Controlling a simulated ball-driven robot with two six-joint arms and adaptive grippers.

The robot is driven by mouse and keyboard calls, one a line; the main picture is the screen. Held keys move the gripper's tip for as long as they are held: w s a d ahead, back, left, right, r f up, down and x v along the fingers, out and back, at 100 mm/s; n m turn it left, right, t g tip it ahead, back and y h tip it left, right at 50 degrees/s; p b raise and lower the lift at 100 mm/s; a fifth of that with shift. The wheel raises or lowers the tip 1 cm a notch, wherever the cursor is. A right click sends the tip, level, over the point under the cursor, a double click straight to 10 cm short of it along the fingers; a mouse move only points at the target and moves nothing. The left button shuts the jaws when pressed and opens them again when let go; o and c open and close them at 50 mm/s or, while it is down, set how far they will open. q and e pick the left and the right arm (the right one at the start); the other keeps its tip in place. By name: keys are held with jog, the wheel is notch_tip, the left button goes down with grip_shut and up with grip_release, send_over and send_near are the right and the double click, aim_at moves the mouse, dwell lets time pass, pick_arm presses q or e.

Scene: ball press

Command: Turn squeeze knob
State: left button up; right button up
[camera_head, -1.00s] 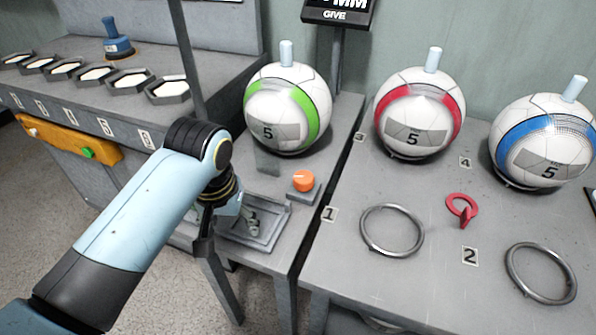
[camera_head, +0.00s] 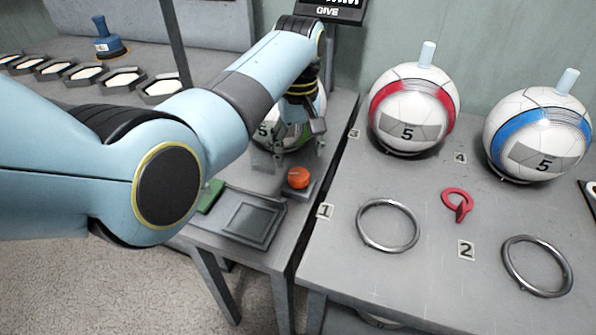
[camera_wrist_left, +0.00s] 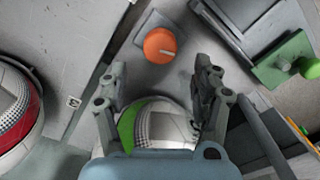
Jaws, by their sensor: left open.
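The orange squeeze knob (camera_head: 298,178) sits on a small grey block at the right edge of the left bench. In the left wrist view the knob (camera_wrist_left: 158,46) lies ahead of the fingertips, with a pale pointer line on its face. My left gripper (camera_head: 295,150) is open and empty, pointing down just behind the knob and in front of the green-banded ball (camera_head: 301,112). In the left wrist view the fingers of the left gripper (camera_wrist_left: 160,72) are spread apart, with the ball (camera_wrist_left: 158,124) below them. My arm hides much of the ball in the head view. My right gripper is not in view.
A grey tray (camera_head: 250,222) lies in front of the knob, with a green part (camera_head: 210,196) beside it. The right table holds a red-banded ball (camera_head: 412,110), a blue-banded ball (camera_head: 538,137), a red key-like piece (camera_head: 458,204) and two metal rings (camera_head: 388,249).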

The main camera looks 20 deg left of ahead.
aim_at(298, 172)
pick_arm(q)
notch_tip(298, 172, down, 6)
jog(key=shift+b, duration=0.65)
jog(key=c, duration=1.2)
